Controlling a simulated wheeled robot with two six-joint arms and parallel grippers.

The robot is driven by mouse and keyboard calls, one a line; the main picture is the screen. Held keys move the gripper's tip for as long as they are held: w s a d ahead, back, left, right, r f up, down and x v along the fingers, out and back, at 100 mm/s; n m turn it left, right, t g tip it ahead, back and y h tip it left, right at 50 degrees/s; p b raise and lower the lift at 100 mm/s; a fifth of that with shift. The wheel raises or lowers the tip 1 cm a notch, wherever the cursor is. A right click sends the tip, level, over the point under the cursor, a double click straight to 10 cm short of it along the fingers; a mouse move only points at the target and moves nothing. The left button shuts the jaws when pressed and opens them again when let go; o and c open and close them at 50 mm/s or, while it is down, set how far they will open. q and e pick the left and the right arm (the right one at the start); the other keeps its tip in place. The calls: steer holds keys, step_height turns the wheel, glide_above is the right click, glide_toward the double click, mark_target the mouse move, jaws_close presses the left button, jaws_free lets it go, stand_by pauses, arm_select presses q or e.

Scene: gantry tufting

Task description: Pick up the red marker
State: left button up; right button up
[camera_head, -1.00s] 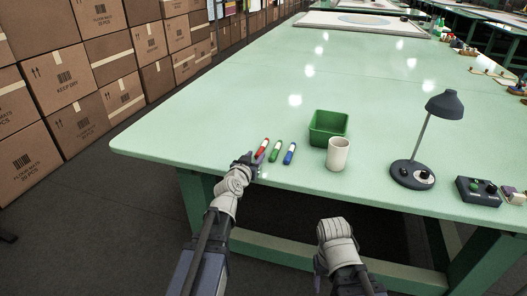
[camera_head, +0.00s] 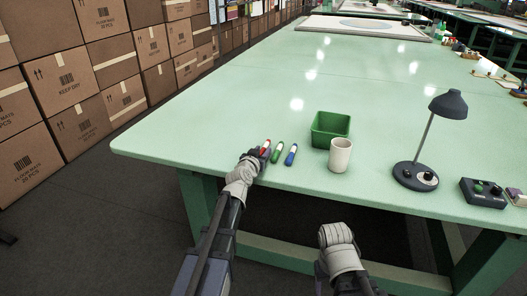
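The red marker (camera_head: 265,147) lies on the green table near its front edge, leftmost of three markers. The green marker (camera_head: 277,152) and the blue marker (camera_head: 291,155) lie just right of it. My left gripper (camera_head: 256,155) is at the near end of the red marker, very close to it. Its fingers are small and dark here, so I cannot tell whether they are open or touching the marker. My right arm shows at the bottom centre, below the table edge, with its gripper fingers hidden.
A green bin (camera_head: 330,128) and a white cup (camera_head: 340,155) stand right of the markers. A black desk lamp (camera_head: 416,176) and a control box (camera_head: 483,192) are further right. The table (camera_head: 220,110) is clear to the left and behind. Cardboard boxes (camera_head: 80,130) are stacked at left.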

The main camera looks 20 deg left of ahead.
mark_target(262, 150)
arm_select(q)
jaws_close()
steer(key=shift+r, duration=0.1)
stand_by(0.3)
step_height(262, 150, up, 10)
steer(key=p, duration=1)
